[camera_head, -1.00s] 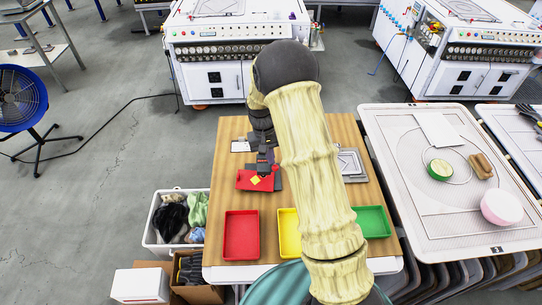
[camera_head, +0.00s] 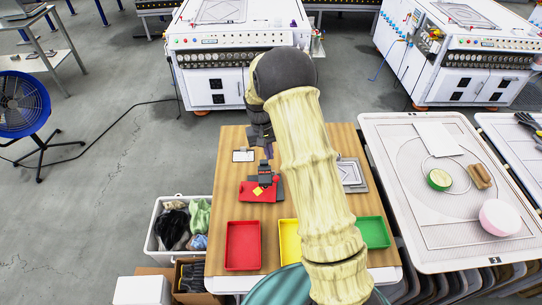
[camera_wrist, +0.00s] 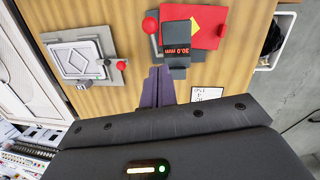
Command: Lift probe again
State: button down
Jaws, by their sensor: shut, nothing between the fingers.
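The probe (camera_wrist: 178,38) is a dark block with a red-lit display that appears to read 30.0 mm, upside down in the wrist view. It stands at one edge of a red plate (camera_wrist: 207,26) with a yellow diamond. In the head view the probe (camera_head: 265,174) stands upright over the red plate (camera_head: 255,196). My gripper (camera_wrist: 159,72) has its purple fingers shut together and empty, close beside the probe but not around it. In the head view my gripper (camera_head: 268,151) is just behind the probe. Whether a fingertip touches the probe is unclear.
A grey fixture with a diamond outline (camera_head: 352,174) lies right of my arm. A white card (camera_head: 243,155) lies at the back left. Red (camera_head: 243,246), yellow (camera_head: 289,242) and green (camera_head: 373,232) trays line the wooden table's front. My arm covers the middle.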

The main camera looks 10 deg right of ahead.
notch_tip(320, 180, up, 9)
jog(key=a+b, duration=0.1)
jog(key=b, duration=0.1)
jog(key=shift+s+a, duration=0.15)
jog(key=shift+s, duration=0.3)
jog(key=shift+s, duration=0.1)
jog(key=s+d+t+y, duration=0.1)
jog(key=s+t, duration=0.2)
jog(key=s, duration=2)
jog(key=shift+d+r+t, duration=0.15)
jog(key=shift+d+t, duration=0.25)
jog(key=shift+w, duration=0.1)
